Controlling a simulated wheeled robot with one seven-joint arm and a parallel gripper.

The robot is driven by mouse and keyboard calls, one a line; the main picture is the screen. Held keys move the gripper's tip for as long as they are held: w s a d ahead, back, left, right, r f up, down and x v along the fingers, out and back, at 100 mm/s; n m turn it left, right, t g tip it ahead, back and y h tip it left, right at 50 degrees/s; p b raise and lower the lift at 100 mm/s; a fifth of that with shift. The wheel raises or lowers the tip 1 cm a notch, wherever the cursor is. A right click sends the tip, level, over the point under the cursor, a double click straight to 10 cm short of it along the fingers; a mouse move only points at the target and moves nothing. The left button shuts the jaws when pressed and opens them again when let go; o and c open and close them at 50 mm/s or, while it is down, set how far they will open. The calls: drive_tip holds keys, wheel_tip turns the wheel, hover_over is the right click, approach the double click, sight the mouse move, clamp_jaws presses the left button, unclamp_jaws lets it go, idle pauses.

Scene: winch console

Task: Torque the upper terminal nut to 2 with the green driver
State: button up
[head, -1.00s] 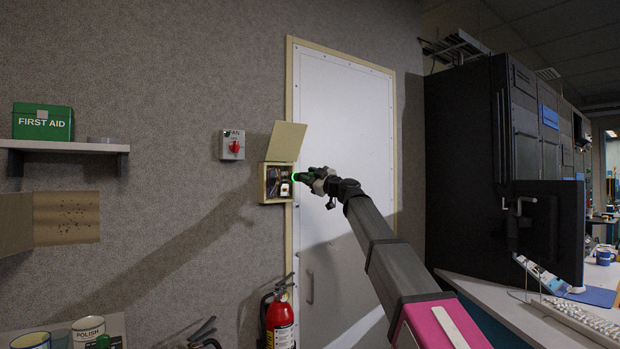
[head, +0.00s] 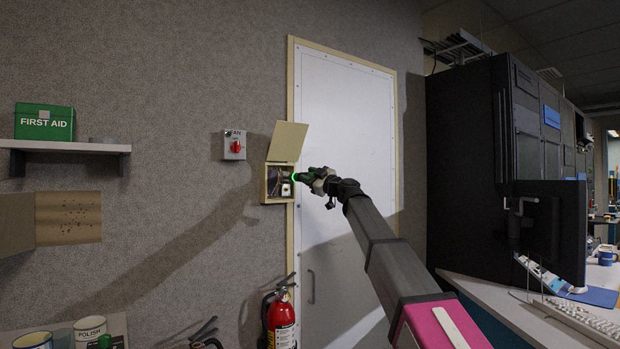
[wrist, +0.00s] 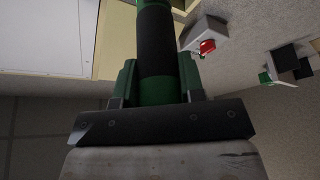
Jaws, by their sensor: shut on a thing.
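My gripper (head: 318,177) is shut on the green driver (head: 299,177). In the wrist view the green driver (wrist: 158,50) shows as a green and black handle between the jaws (wrist: 158,88). In the head view the driver points left at the open terminal box (head: 266,186) on the wall, its lid raised. A green glow shows at the driver's front end, by the box opening. Wires and a small white part (head: 286,189) show inside the box. The terminal nuts are too small to make out, and I cannot tell whether the driver touches one.
A grey switch box with a red knob (head: 235,146) is on the wall left of the terminal box. A white door (head: 345,130) stands behind my arm. A fire extinguisher (head: 281,318) is below. A shelf with a first aid box (head: 45,122) is at far left.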

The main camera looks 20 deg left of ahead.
drive_tip(key=shift+w+a, duration=0.3)
drive_tip(key=shift+a, duration=0.05)
idle(0.5)
drive_tip(key=shift+s+d, duration=0.1)
idle(1.6)
